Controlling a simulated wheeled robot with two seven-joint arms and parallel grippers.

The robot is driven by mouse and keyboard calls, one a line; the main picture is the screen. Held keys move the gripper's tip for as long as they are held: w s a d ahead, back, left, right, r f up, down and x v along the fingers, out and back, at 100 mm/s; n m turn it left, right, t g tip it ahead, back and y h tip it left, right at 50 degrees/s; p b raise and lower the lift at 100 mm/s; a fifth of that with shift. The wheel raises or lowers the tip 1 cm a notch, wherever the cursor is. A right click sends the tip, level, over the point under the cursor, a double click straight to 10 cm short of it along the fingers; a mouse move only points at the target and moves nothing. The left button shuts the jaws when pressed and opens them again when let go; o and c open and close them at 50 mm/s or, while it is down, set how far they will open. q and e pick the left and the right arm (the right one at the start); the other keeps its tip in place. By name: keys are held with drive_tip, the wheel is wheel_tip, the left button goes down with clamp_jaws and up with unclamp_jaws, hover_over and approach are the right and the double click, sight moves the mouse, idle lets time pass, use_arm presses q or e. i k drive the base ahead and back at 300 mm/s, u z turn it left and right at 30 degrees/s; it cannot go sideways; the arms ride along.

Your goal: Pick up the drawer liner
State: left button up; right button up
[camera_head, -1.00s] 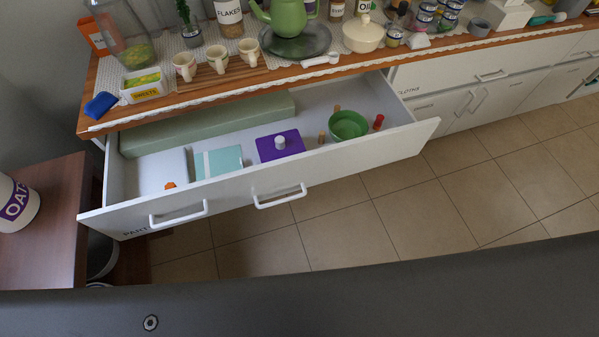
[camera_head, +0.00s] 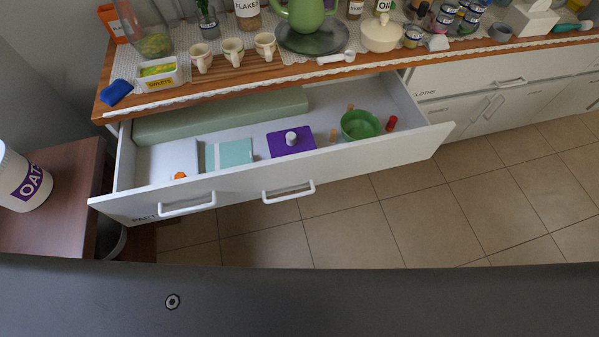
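The drawer liner looks to be the long pale green roll or folded strip (camera_head: 220,116) along the back of the open drawer (camera_head: 270,177). It lies on the drawer floor, partly under the counter's front edge. In front of it lie a white flat item (camera_head: 182,157), a light teal book or box (camera_head: 228,153), a purple box with a white knob (camera_head: 291,142) and a green bowl (camera_head: 361,124). Neither of my grippers is in view.
The counter (camera_head: 180,100) above holds cups (camera_head: 233,51), a blue cloth or sponge (camera_head: 116,92), a sweets tray (camera_head: 159,74) and a green teapot (camera_head: 303,12). An oats container (camera_head: 22,180) stands on a brown side cabinet (camera_head: 55,215) at left. The tiled floor (camera_head: 400,215) is clear.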

sight(223, 155)
drive_tip(key=k, duration=0.5)
drive_tip(key=z, duration=1.7)
drive_tip(key=i, duration=1.3)
drive_tip(key=u, duration=2.15)
